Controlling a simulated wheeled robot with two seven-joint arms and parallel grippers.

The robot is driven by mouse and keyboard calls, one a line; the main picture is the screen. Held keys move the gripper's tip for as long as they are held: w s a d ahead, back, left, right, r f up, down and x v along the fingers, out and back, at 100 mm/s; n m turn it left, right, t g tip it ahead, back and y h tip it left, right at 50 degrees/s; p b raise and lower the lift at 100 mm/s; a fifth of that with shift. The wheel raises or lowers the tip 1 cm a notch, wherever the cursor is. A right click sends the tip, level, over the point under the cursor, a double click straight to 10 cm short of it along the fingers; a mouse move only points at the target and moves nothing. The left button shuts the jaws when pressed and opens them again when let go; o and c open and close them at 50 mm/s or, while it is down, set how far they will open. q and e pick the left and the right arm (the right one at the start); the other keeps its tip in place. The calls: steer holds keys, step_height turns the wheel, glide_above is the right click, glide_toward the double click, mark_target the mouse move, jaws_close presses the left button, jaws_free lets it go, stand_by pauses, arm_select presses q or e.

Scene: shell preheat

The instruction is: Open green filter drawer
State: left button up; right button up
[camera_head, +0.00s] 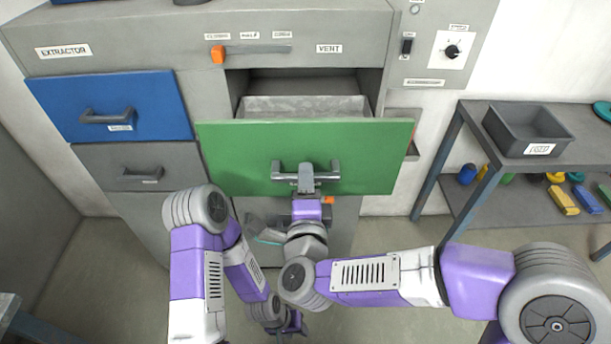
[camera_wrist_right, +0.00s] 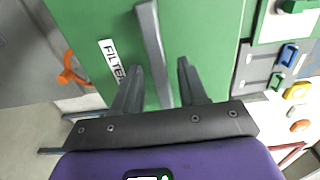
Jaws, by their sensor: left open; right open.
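The green filter drawer (camera_head: 240,150) stands pulled out from the grey cabinet, and its open inside shows behind the front. A grey bar handle (camera_head: 283,177) is on its front. My right gripper (camera_head: 306,178) is at the middle of this handle. In the right wrist view the open fingers (camera_wrist_right: 160,67) stand on either side of the handle (camera_wrist_right: 150,40), with gaps visible. The green front (camera_wrist_right: 210,40) there bears a FILTER label (camera_wrist_right: 110,58). My left gripper (camera_head: 293,322) is low in the head view, below the drawer and away from it; its fingers are small and partly hidden.
A light grey tray-like insert (camera_head: 300,105) lies in the drawer opening. A shut blue drawer (camera_head: 60,105) and a grey drawer (camera_head: 110,160) are at the left. An orange knob (camera_head: 218,54) sits above. A side table (camera_head: 480,150) with a grey bin (camera_head: 500,130) stands at the right.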

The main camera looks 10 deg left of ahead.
steer(key=v, duration=0.6)
stand_by(0.3)
steer(key=w+d+f+n+g+p, duration=0.1)
steer(key=w+d+f+n+g, duration=0.1)
steer(key=f, duration=0.6)
steer(key=w+d+f+n+g+p, duration=0.1)
steer(key=w+d+f+n+g, duration=0.15)
steer(key=f, duration=0.45)
steer(key=w+d+f+n+g, duration=0.2)
steer(key=f+g, duration=0.1)
steer(key=f, duration=0.5)
steer(key=s+d+f+n+g+p, duration=0.1)
steer(key=s+d+f+n+g, duration=0.2)
steer(key=s+d+f, duration=0.3)
steer(key=s+d+f+n+g+p, duration=0.1)
steer(key=s+d+f+n+g, duration=0.2)
steer(key=s+d+f+g, duration=0.3)
steer(key=s+f, duration=0.4)
steer(key=f, duration=0.3)
steer(key=shift+s+f, duration=0.35)
